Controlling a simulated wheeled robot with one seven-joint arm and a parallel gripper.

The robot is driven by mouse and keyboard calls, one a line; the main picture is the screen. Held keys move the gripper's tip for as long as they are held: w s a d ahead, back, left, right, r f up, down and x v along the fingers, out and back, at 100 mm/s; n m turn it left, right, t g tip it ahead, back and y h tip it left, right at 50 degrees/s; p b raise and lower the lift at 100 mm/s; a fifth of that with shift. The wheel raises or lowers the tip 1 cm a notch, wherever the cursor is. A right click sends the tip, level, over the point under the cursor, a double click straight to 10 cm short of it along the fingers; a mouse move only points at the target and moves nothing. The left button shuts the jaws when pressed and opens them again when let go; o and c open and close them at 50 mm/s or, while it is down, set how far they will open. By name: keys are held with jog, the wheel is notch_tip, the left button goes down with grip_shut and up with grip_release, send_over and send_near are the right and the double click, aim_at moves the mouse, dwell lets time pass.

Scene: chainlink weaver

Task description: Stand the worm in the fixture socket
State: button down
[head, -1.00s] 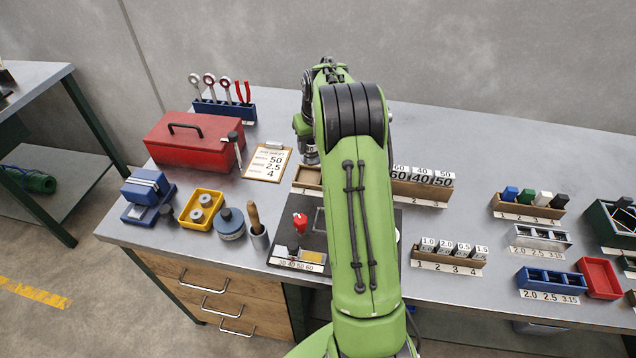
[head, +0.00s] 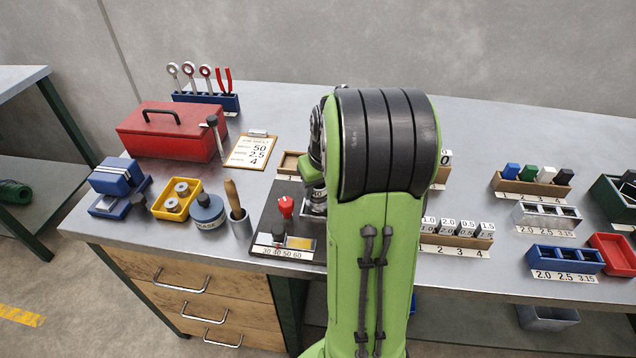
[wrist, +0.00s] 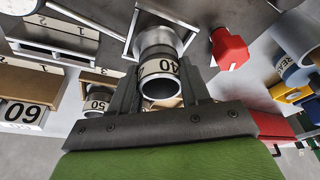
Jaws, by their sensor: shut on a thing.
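The worm is a short grey metal cylinder with a pale band marked 40 (wrist: 158,66). My gripper (wrist: 160,88) is shut on it in the wrist view, one dark finger on each side. The worm's far end is at the pale-rimmed square fixture socket (wrist: 133,38); I cannot tell whether it is inside or just above it. In the head view my arm hides most of the gripper and socket.
A red knob (head: 286,206) stands on the dark board (head: 268,220) close beside the socket. A wooden rack holds a cylinder marked 50 (wrist: 97,101). A grey cup with a wooden-handled tool (head: 240,222) and a yellow tray (head: 177,200) lie to the left.

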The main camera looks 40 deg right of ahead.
jog(key=shift+f+b, duration=0.4)
jog(key=shift+f, duration=0.4)
jog(key=shift+r, duration=0.1)
jog(key=shift+c, duration=2.3)
grip_release()
jog(key=p+v, duration=0.5)
jog(key=v, duration=1)
jog(key=shift+r, duration=0.4)
